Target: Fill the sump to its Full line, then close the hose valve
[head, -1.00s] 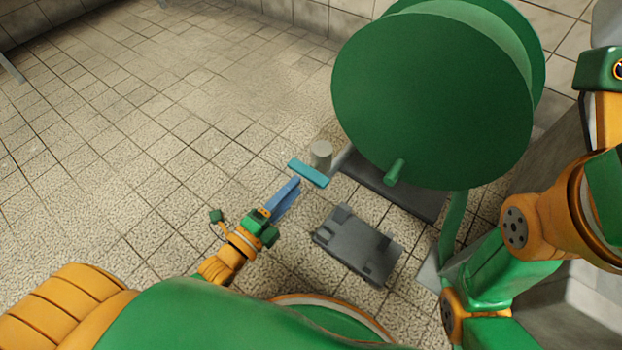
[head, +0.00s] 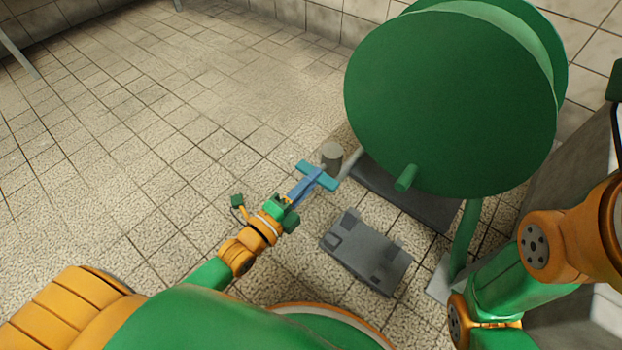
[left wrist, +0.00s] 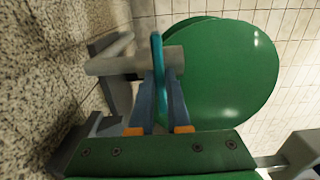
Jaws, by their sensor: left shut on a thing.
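The hose valve has a flat teal lever handle (head: 328,181) and a grey cylindrical body (head: 331,157), beside the green hose reel. My left gripper (head: 318,176) is shut on the teal handle, with its blue fingers near the handle's middle. In the left wrist view the handle (left wrist: 157,70) stands between the two blue fingers (left wrist: 158,85), with the grey pipe body (left wrist: 172,60) behind it. My right gripper is not in view; only part of my right arm shows at the right. I cannot make out the sump, its Full line or any water.
A large green hose reel (head: 450,100) stands on a dark base (head: 405,195) at the upper right. A low grey block (head: 366,252) lies on the floor right of my left gripper. The tiled floor (head: 150,120) at the left is clear.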

